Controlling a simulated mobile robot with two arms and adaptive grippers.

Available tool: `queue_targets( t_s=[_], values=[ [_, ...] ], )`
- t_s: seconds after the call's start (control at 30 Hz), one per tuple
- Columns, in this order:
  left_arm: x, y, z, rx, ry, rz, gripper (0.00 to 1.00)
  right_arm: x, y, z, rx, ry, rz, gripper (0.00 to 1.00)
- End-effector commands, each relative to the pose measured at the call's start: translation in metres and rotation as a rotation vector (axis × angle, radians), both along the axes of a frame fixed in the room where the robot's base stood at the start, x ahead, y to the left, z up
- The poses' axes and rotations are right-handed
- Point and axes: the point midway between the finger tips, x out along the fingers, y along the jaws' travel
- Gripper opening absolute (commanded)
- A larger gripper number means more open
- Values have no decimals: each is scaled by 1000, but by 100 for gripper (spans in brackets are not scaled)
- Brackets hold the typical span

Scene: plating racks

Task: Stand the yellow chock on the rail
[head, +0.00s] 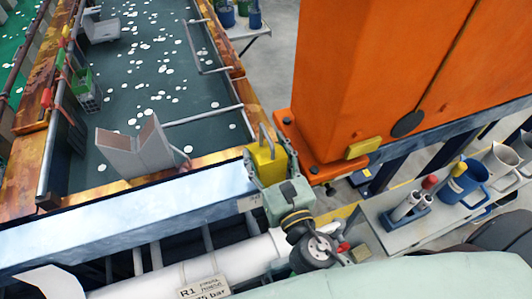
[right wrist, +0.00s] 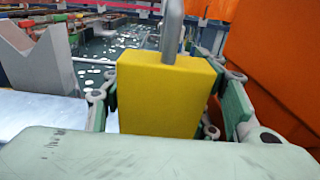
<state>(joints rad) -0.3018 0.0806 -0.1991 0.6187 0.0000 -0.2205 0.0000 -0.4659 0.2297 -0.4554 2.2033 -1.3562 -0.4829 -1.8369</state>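The yellow chock (head: 262,163) is a block with a grey metal loop handle on top. In the head view it is at the right end of the pale metal rail (head: 120,222). My right gripper (head: 272,182) has its fingers on both sides of the chock and looks shut on it. The right wrist view shows the chock (right wrist: 158,95) roughly upright between the green finger pads. Its bottom is hidden, so I cannot tell whether it touches the rail. My left gripper is not in view.
A grey V-notched block (head: 135,150) stands at the rail's far side, left of the chock. An orange column (head: 375,75) rises close on the right, with a small yellow block (head: 363,147) on its base. A bench (head: 410,235) with a blue mug (head: 462,182) is further right.

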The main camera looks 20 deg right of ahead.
Motion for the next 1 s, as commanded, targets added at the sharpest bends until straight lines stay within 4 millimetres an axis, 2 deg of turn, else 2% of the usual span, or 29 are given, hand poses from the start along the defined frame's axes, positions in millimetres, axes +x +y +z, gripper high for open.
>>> queue_targets(
  t_s=[0.17, 0.57, 0.67, 1.0],
  values=[
    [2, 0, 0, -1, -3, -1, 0, 0, 0, -1, 0, 2, 0, 71],
    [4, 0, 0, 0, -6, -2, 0, -7, 0, -4, 0, 9, 0, 71],
    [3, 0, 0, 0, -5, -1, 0, -19, -1, -4, 0, 9, 0, 71],
    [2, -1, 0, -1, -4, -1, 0, -84, -3, -3, -3, 9, 2, 71]
  ],
)
